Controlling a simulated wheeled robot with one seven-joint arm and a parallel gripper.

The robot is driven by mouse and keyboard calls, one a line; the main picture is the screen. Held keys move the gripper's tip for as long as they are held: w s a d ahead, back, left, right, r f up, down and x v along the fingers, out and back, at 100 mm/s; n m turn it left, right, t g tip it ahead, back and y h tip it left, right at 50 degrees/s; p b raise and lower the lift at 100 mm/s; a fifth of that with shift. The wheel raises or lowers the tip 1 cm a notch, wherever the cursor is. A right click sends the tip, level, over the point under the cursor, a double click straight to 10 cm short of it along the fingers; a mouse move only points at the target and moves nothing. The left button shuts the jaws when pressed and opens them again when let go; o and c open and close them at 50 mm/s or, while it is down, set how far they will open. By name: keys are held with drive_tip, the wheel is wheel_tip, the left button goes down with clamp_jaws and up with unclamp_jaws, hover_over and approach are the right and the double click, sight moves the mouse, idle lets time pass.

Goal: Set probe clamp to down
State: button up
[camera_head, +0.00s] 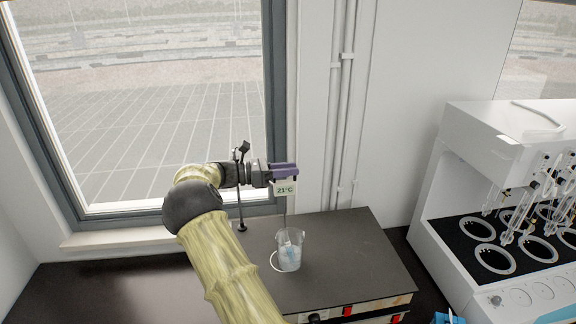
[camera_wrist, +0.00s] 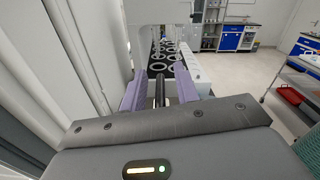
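The probe clamp appears as a dark fitting (camera_head: 241,152) on a thin upright rod. Part of it is hidden by my wrist. A small display reading 21°C (camera_head: 286,188) hangs just below my fingers, with a thin probe running down from it toward a clear beaker (camera_head: 289,252) of liquid. My gripper (camera_head: 284,171) has purple fingers and is level with the clamp, to its right in the picture. In the wrist view, my gripper (camera_wrist: 160,90) shows its fingers standing apart, with dark narrow bars (camera_wrist: 159,90) between them. Whether the fingers touch these is unclear.
The beaker stands on a dark flat-topped heating unit (camera_head: 352,255) with red switches at its front. A white distiller (camera_head: 465,180) with glassware and ringed wells stands at the right. A window and wall pipes (camera_head: 342,110) are close behind my gripper.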

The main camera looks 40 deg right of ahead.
drive_tip(key=shift+d, duration=0.1)
clamp_jaws()
wheel_tip(320, 180, down, 14)
drive_tip(key=b, duration=0.5)
drive_tip(key=shift+r, duration=0.15)
drive_tip(key=shift+s, duration=0.1)
drive_tip(key=shift+c, duration=0.3)
unclamp_jaws()
drive_tip(key=shift+o, duration=0.3)
drive_tip(key=b+v, duration=0.6)
drive_tip(key=v, duration=1.1)
drive_tip(key=shift+a, duration=0.3)
